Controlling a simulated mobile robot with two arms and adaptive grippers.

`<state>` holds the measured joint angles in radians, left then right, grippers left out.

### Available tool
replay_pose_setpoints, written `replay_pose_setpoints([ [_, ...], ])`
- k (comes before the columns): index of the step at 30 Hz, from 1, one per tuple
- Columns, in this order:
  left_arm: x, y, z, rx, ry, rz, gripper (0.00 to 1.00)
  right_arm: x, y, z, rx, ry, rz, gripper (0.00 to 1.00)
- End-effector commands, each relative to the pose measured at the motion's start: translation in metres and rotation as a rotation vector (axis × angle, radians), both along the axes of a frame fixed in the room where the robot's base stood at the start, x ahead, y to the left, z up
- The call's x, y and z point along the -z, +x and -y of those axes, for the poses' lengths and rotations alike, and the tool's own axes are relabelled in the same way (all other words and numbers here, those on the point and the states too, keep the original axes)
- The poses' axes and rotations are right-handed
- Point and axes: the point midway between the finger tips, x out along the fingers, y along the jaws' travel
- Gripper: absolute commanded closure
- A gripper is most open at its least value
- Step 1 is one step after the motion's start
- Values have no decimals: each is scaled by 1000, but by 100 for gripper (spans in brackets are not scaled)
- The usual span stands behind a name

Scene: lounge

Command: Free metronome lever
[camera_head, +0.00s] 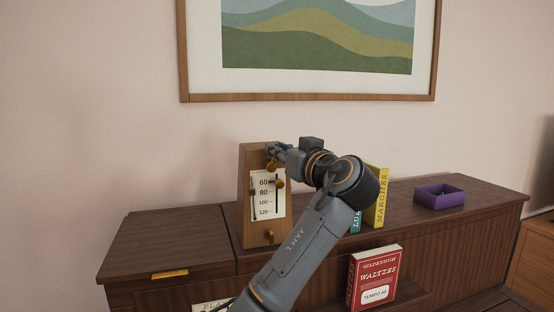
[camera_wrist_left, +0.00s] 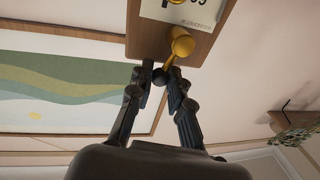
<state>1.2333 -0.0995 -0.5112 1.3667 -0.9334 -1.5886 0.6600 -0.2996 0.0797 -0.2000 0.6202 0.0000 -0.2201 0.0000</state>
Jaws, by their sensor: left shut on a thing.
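The metronome is a tall wooden case (camera_head: 245,225) standing on the cabinet, with a white scale plate (camera_head: 264,203) marked 60 to 120 on its front. Brass parts show on it: a knob (camera_head: 281,183) at the plate's right edge, a piece (camera_head: 271,166) near the top, and a small knob (camera_head: 271,235) low down. My left gripper (camera_head: 272,149) is at the top front of the case. In the left wrist view the left fingertips (camera_wrist_left: 167,77) are closed around the thin end of a brass lever (camera_wrist_left: 182,44), in front of the wooden case (camera_wrist_left: 205,42). My right gripper is out of view.
A yellow book (camera_head: 377,197) and a teal book (camera_head: 356,219) stand right of the metronome, partly behind my arm. A purple tray (camera_head: 440,203) sits farther right. A red book (camera_head: 373,277) stands lower in front. The cabinet's left top (camera_head: 170,241) is clear.

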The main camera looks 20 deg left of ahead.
Motion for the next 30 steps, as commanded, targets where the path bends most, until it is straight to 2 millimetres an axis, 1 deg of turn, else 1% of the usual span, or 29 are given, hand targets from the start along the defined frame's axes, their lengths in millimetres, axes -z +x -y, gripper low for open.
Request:
replay_pose_setpoints([
  [1, 3, 1, 2, 1, 23, -14, 100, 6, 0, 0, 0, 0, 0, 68],
  [3, 2, 1, 3, 1, 47, -31, 100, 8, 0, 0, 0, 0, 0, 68],
  [13, 0, 2, 3, 2, 61, -40, 100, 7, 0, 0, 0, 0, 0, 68],
  [14, 0, 2, 3, 2, 60, -39, 76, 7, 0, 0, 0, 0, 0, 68],
  [15, 0, 2, 3, 2, 60, -39, 67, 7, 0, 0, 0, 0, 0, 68],
  [16, 0, 2, 3, 2, 60, -39, 61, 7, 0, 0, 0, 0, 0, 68],
  [17, 0, 2, 3, 2, 60, -39, 59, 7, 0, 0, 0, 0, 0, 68],
  [26, 1, 1, 4, 2, 59, -39, 59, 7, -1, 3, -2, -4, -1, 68],
  [30, 1, -7, 13, 4, 59, -38, 59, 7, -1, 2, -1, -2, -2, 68],
])
